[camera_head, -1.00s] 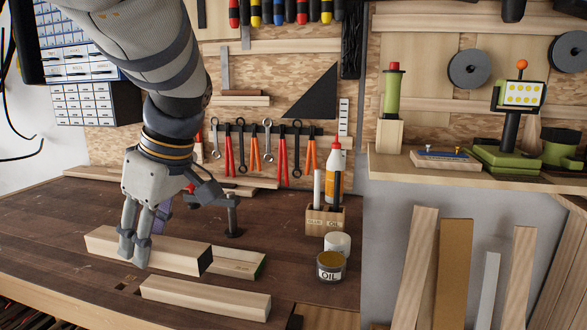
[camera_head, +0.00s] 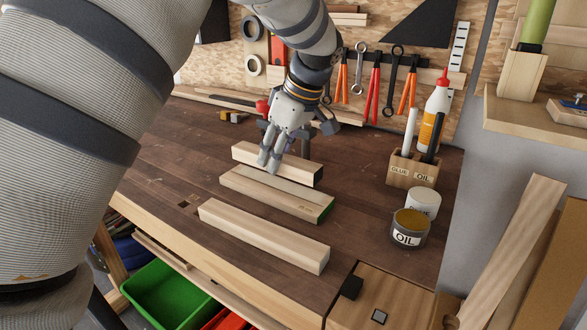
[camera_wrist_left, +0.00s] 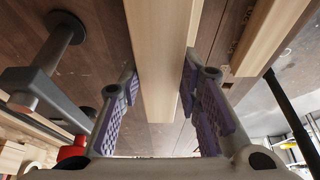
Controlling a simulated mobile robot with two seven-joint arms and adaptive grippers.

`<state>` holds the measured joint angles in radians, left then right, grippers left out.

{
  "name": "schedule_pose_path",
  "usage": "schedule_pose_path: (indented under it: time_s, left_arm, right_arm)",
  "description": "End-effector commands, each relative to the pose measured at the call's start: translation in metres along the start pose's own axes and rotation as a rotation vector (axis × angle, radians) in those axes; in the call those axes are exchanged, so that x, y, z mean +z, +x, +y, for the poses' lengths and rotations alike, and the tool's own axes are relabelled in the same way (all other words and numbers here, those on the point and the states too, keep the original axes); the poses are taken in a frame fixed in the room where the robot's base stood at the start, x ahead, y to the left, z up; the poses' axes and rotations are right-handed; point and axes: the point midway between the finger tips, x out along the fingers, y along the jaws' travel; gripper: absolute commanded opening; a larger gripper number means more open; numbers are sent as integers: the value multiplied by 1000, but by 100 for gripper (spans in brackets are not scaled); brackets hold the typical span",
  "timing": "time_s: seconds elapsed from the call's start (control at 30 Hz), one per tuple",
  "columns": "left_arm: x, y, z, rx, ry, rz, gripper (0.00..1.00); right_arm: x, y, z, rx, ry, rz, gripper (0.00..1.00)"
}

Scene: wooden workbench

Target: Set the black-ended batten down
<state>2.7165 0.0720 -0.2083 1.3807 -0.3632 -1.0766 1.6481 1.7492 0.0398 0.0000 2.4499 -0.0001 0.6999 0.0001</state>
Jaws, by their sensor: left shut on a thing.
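The black-ended batten (camera_head: 300,171) lies level behind the other battens in the head view, its black end to the right. My left gripper (camera_head: 269,164) comes down over it from above and is shut on it around the left-middle part. In the left wrist view the pale batten (camera_wrist_left: 158,60) runs between the purple-padded fingers (camera_wrist_left: 158,112). I cannot tell whether its underside touches the bench or is just above it. The green-ended batten (camera_head: 275,195) lies right in front of it. My right gripper is not in view.
A plain batten (camera_head: 262,236) lies nearer the bench's front edge. A dark bench clamp (camera_wrist_left: 45,62) stands close beside the left gripper. An oil tin (camera_head: 409,231), a white pot (camera_head: 423,203) and a glue-and-oil holder (camera_head: 411,172) stand at right. The bench's left part is clear.

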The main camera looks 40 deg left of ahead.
Motion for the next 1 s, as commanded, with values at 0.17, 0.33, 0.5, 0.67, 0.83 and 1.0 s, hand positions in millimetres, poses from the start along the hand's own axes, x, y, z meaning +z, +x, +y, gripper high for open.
schedule_pose_path:
  time_s: [0.17,0.33,0.5,0.67,0.83,1.0]
  left_arm:
    - [7,23,8,-2,1,-1,1]
    - [13,36,8,4,-1,0,1]
    - [13,37,7,4,-1,0,1]
    - [14,39,7,4,0,-1,49]
    - [14,39,7,3,0,-1,51]
    - [13,36,7,3,-1,-1,51]
  right_arm:
    - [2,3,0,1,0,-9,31]
    - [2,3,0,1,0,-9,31]
    - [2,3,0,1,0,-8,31]
    - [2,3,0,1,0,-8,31]
    - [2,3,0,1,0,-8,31]
    - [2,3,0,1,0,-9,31]
